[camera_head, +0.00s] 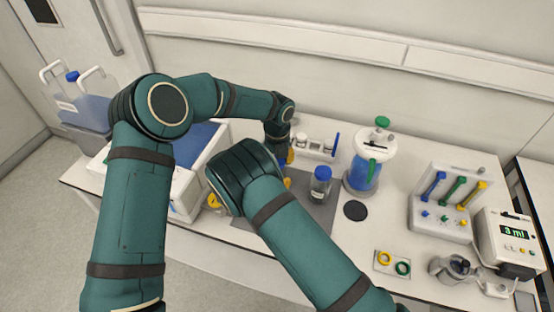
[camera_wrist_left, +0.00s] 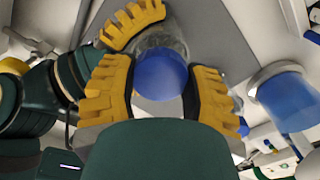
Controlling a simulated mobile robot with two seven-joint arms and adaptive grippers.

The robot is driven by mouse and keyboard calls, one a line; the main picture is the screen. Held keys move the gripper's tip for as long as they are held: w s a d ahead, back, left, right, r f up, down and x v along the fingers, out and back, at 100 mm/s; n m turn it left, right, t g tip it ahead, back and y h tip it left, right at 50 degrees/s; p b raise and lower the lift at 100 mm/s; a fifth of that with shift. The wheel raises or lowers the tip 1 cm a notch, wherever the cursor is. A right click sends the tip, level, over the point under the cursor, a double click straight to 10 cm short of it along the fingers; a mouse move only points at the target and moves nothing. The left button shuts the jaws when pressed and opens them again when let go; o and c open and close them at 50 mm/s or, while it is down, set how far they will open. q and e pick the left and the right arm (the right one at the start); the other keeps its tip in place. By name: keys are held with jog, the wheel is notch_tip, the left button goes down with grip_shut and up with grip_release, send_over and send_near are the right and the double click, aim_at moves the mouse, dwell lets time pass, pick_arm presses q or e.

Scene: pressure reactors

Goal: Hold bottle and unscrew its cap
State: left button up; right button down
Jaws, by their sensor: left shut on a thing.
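In the head view a clear bottle (camera_head: 320,190) with a blue cap (camera_head: 323,172) stands upright on the grey mat, apart from the visible gripper parts. In the left wrist view the yellow fingers of my left gripper (camera_wrist_left: 162,92) are closed around a blue cap (camera_wrist_left: 160,78). Clear glass (camera_wrist_left: 163,43) shows beyond that cap. I cannot tell if it is the same bottle. My left gripper (camera_head: 289,157) is mostly hidden by arm links in the head view.
A flask (camera_head: 364,172) of blue liquid and a black disc (camera_head: 355,210) are right of the grey mat (camera_head: 318,212). Yellow and green rings (camera_head: 393,262), a rack (camera_head: 440,205) and a "3 ml" device (camera_head: 508,240) stand farther right. A white-edged bin (camera_head: 205,160) is left.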

pick_arm(q)
jog(key=o, duration=1.3)
jog(key=shift+c, duration=0.2)
jog(key=shift+r, duration=0.15)
jog(key=shift+r, duration=2.15)
jog(key=shift+r+m, duration=1.1)
jog(key=shift+r, duration=0.4)
jog(key=shift+f, duration=3.8)
